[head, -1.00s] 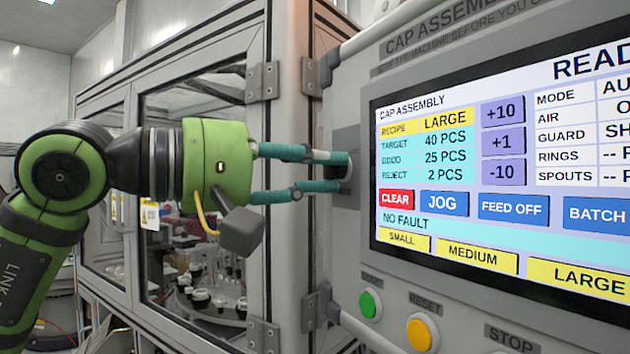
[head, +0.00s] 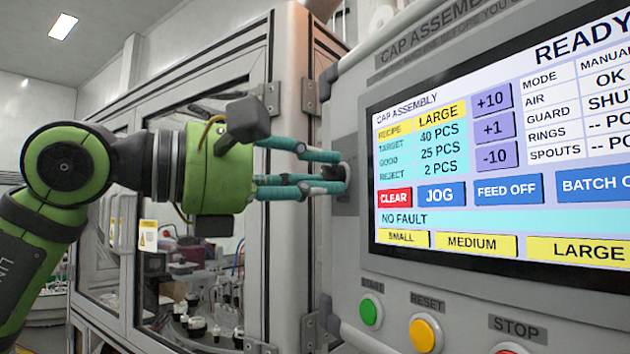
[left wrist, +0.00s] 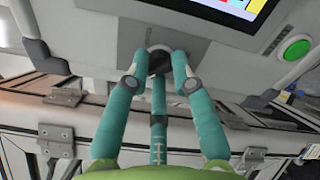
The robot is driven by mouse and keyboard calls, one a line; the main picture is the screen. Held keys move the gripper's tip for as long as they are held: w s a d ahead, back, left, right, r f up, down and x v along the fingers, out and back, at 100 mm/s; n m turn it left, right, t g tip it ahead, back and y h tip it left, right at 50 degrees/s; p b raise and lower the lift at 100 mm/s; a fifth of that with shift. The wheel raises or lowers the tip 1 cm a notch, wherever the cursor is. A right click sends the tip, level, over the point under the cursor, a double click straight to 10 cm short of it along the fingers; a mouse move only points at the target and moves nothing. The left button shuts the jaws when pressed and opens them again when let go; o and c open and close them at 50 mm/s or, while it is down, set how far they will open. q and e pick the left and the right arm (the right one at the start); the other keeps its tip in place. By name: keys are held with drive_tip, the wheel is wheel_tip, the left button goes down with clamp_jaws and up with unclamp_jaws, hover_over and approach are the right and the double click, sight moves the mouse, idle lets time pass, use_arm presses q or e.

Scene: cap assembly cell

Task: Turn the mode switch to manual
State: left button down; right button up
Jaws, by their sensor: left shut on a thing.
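The mode switch (left wrist: 158,62) is a dark knob on a grey plate at the left side of the control panel. It also shows in the head view (head: 333,173), partly hidden by fingers. My left gripper (head: 338,172) has its teal fingers closed around the knob; in the left wrist view the fingertips (left wrist: 158,66) sit on either side of it. The screen (head: 500,180) reads MANUAL in the MODE row, with NO FAULT below. My right gripper is not in view.
Below the screen are a green START button (head: 370,312), a yellow RESET button (head: 425,333) and a red STOP button (head: 512,349). A glazed machine enclosure (head: 290,180) stands behind my left arm, with small parts inside.

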use_arm(q)
drive_tip(key=shift+n, duration=0.4)
drive_tip(key=c, duration=1.1)
unclamp_jaws()
drive_tip(key=shift+o, duration=0.3)
drive_tip(key=shift+w+a, duration=0.1)
drive_tip(key=shift+w, duration=0.05)
drive_tip(key=v, duration=1.2)
